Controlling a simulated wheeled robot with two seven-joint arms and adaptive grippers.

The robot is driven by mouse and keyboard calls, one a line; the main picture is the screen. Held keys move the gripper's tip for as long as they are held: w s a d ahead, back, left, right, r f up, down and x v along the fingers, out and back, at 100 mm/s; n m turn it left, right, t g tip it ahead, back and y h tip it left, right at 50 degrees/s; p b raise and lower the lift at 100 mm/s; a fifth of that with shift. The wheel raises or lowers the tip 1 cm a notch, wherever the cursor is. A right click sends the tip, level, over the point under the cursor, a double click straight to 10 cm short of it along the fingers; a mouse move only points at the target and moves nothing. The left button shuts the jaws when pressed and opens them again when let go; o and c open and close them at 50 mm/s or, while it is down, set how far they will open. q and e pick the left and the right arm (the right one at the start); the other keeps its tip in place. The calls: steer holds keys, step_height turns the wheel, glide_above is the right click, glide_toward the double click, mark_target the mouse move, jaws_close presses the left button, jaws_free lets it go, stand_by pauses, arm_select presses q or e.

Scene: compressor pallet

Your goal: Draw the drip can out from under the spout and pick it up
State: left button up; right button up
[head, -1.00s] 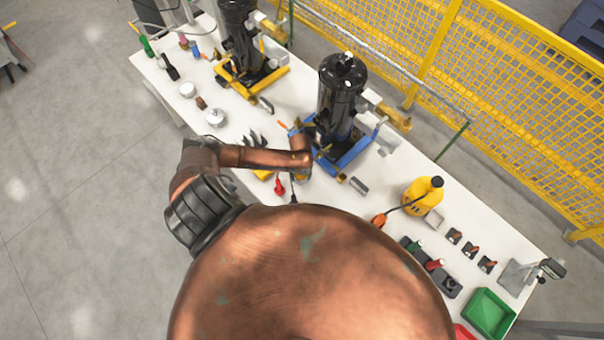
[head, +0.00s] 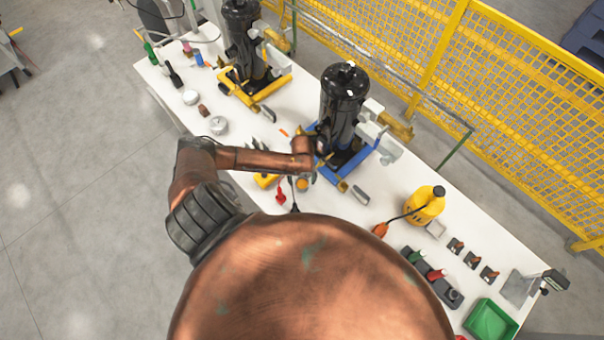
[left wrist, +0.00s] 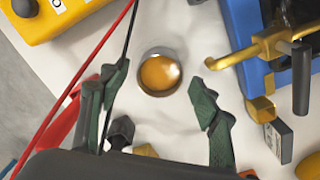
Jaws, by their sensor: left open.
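The drip can is a small round metal can with amber liquid in it; it stands on the white table in the left wrist view (left wrist: 158,72) and shows as an orange spot in the head view (head: 302,184). My left gripper (left wrist: 160,92) is open, with its dark green fingers on either side just short of the can, not closed on it. The brass spout (left wrist: 238,56) ends to the right of the can, with a gap between them in the picture. In the head view my left wrist hides most of the gripper. My right gripper is not in view.
The black compressor (head: 343,95) on its blue base (head: 352,165) stands right beside the can. A yellow control box (left wrist: 50,15), red and black cables, and a small grey block (left wrist: 279,140) lie close to the fingers.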

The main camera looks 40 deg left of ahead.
mark_target(302, 186)
arm_select(q)
step_height(302, 186, up, 8)
steer(key=shift+r, duration=0.15)
stand_by(0.6)
